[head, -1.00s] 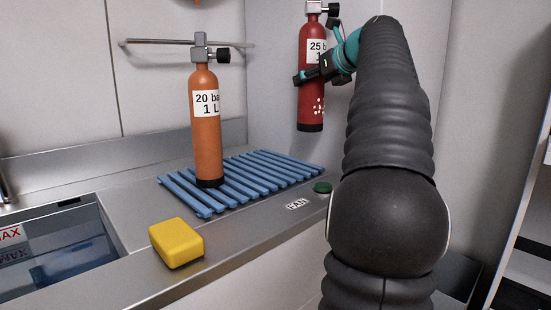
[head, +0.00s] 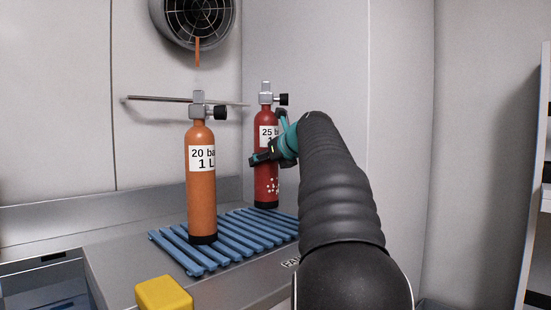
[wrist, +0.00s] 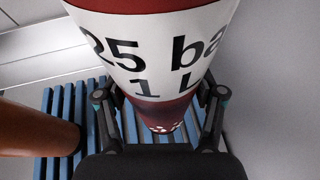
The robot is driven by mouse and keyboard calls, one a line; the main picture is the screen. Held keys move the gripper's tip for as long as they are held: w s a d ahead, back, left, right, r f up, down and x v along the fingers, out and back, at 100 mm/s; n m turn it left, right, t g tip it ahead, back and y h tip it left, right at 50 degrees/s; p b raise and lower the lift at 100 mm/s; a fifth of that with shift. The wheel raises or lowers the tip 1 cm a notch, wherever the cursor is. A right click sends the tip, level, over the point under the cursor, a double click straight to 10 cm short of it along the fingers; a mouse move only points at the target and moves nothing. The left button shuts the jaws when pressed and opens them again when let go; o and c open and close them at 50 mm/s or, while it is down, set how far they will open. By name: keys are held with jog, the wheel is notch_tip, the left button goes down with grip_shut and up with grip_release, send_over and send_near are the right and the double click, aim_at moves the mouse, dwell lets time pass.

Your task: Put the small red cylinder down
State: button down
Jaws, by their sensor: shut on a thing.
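The small red cylinder (head: 266,185) has a black base, a grey valve with a black knob and a white label reading 25 bar. It stands upright at the back of the blue slatted rack (head: 170,245). My gripper (head: 267,157) is shut around its body from the right. In the wrist view the red cylinder (wrist: 160,110) fills the space between my fingers (wrist: 160,98), with blue slats beneath it. I cannot tell whether its base touches the slats. An orange cylinder (head: 200,220), labelled 20 bar, stands on the rack to its left.
The orange cylinder (wrist: 35,130) is close on the left in the wrist view. A yellow block (head: 163,294) lies on the counter in front. A wall rail (head: 160,99) runs behind the cylinders, and a round fan (head: 195,20) is above. A wall stands close on the right.

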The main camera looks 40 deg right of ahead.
aim_at(272, 171)
jog(key=shift+a+f+b, duration=0.1)
jog(key=shift+f+b, duration=0.75)
jog(key=shift+f, duration=1)
jog(key=shift+c, duration=0.7)
grip_release()
jog(key=shift+f, duration=0.25)
jog(key=shift+r, duration=0.1)
jog(key=shift+s+r, duration=0.15)
jog(key=shift+s, duration=0.15)
jog(key=v, duration=1.1)
jog(key=shift+s, duration=0.25)
